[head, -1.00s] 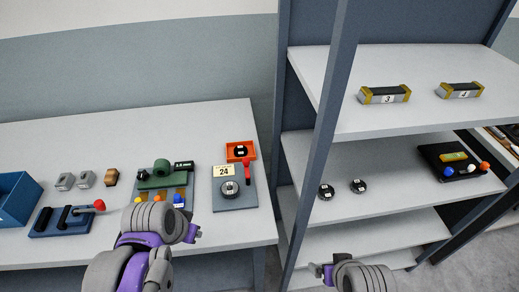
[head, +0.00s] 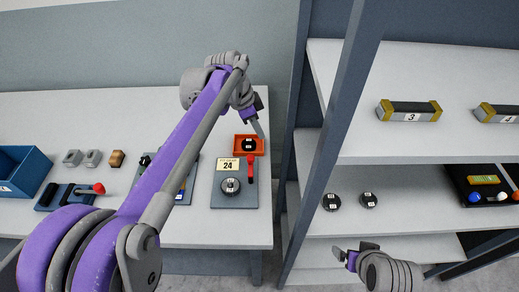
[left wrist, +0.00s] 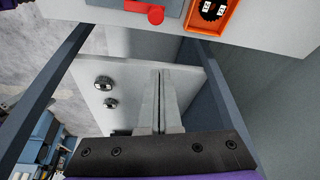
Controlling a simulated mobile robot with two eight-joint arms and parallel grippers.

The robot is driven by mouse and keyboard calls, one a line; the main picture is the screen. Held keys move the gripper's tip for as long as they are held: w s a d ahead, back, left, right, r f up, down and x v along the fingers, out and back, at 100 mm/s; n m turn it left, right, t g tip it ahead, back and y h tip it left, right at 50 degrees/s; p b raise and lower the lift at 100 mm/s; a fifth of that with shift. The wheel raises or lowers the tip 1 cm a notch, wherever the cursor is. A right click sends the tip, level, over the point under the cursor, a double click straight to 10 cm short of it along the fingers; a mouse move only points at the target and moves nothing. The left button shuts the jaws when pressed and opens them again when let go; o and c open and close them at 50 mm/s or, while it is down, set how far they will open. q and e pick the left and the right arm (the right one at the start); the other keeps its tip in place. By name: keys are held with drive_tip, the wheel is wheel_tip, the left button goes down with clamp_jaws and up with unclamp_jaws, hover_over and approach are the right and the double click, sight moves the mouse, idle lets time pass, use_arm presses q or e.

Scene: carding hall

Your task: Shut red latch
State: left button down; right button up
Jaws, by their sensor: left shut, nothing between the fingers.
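A red latch (head: 251,168) with a long handle is on the grey panel (head: 222,200), which also bears a dial and a card reading 24. In the left wrist view the red handle end (left wrist: 155,14) shows at the top edge. My left gripper (head: 261,131) is shut and empty, above and behind the orange tray at the panel's far end, apart from the latch. Its closed fingers also show in the left wrist view (left wrist: 160,75). My right gripper (head: 346,254) is low at the front of the shelves; its jaw opening is unclear.
The orange tray (head: 236,139) holds a black disc and adjoins the latch; it also shows in the left wrist view (left wrist: 231,15). A shelf post (head: 335,130) stands right of the table. A red-knobbed lever (head: 97,189) is at left. My left arm hides the table's middle.

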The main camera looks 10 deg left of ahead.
sight(251, 165)
use_arm(q)
drive_tip(key=x, duration=1)
drive_tip(key=a, duration=0.1)
drive_tip(key=s+a, duration=0.1)
drive_tip(key=a, duration=0.1)
drive_tip(key=shift+s+a, duration=0.3)
drive_tip(key=shift+s, duration=0.1)
